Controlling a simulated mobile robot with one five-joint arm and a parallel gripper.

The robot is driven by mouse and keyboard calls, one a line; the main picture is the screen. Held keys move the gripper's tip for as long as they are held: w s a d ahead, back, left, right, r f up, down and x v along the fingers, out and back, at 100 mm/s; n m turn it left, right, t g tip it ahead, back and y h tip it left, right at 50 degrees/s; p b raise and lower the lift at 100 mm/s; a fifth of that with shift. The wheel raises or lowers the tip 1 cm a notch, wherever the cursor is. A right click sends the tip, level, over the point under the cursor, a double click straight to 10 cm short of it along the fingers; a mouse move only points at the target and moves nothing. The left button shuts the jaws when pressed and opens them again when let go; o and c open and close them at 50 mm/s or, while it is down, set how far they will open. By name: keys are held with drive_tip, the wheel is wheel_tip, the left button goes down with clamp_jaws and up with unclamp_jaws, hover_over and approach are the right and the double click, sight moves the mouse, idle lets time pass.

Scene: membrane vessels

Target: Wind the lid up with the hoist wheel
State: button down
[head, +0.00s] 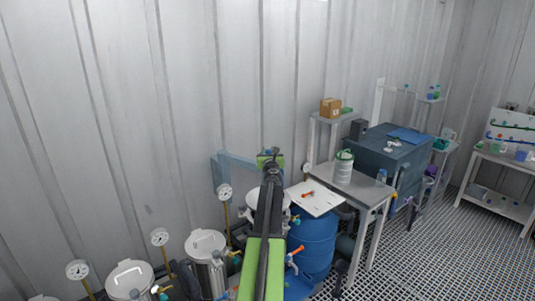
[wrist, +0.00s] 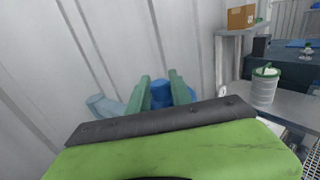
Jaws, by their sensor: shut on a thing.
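My gripper (head: 270,153) reaches up to the pale blue hoist frame (head: 222,168) by the wall in the head view. In the wrist view its two green fingers (wrist: 160,84) are shut on a blue rounded part (wrist: 162,92), which I take to be the handle of the hoist wheel. The rest of the wheel is hidden behind my gripper and arm. Part of the pale blue frame (wrist: 104,106) shows left of the fingers. Below the frame a pale vessel top (head: 255,197) is mostly covered by my arm, so I cannot tell how its lid sits.
Steel vessels (head: 206,243) with gauges (head: 160,237) stand at the lower left. A blue drum (head: 314,245) with a white sheet (head: 315,198) above it is right of my arm. A table (head: 345,182) holds a green-topped container (head: 344,167). Grated floor is clear at right.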

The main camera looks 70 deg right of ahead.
drive_tip(key=shift+w, duration=0.1)
drive_tip(key=c, duration=1.1)
unclamp_jaws()
drive_tip(key=shift+c, duration=0.2)
drive_tip(key=shift+a, duration=0.1)
drive_tip(key=v, duration=1.7)
drive_tip(key=shift+a, duration=0.1)
